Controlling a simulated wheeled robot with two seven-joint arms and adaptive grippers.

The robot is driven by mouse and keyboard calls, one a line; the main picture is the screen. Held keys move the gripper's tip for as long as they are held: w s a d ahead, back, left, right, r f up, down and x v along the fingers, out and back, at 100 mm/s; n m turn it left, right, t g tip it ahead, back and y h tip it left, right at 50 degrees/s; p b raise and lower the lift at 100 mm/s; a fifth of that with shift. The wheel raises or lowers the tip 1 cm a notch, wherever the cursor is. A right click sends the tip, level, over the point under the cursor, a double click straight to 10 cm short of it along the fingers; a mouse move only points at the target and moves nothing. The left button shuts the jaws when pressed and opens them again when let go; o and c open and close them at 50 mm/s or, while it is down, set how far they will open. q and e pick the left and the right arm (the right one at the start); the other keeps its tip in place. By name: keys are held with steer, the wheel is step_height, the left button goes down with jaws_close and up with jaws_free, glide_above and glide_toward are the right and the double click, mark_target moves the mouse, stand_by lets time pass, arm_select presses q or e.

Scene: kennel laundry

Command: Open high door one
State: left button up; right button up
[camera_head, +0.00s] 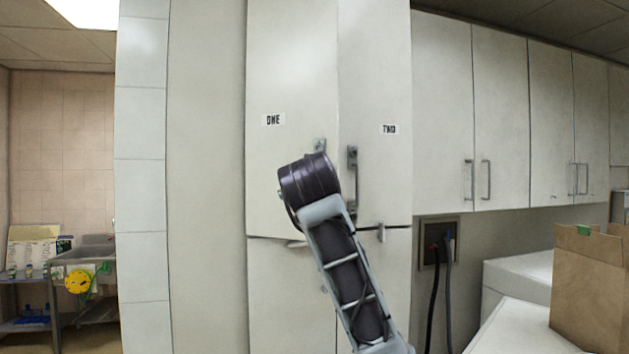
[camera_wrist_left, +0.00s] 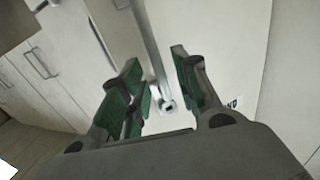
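Door one (camera_head: 290,70) is a tall pale panel with a "ONE" label (camera_head: 273,119). It looks shut. The top of its metal handle (camera_head: 319,146) shows just above my left wrist, which hides the rest. In the left wrist view, the handle (camera_wrist_left: 151,45) runs between the two green-padded fingers of my left gripper (camera_wrist_left: 160,80). The fingers stand apart on either side of it, with a visible gap. The left gripper's fingers are hidden behind its wrist in the head view. My right gripper is in neither view.
Door two (camera_head: 375,70), with its own upright handle (camera_head: 352,180), adjoins on the right. Wall cabinets (camera_head: 500,110) continue rightward above white appliances (camera_head: 520,268) and a paper bag (camera_head: 590,290). A tiled pillar (camera_head: 142,200) stands left; a sink (camera_head: 95,250) is beyond.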

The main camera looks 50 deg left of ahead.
arm_select(q)
steer(key=v, duration=0.9)
steer(key=shift+s, duration=0.2)
steer(key=shift+d, duration=0.15)
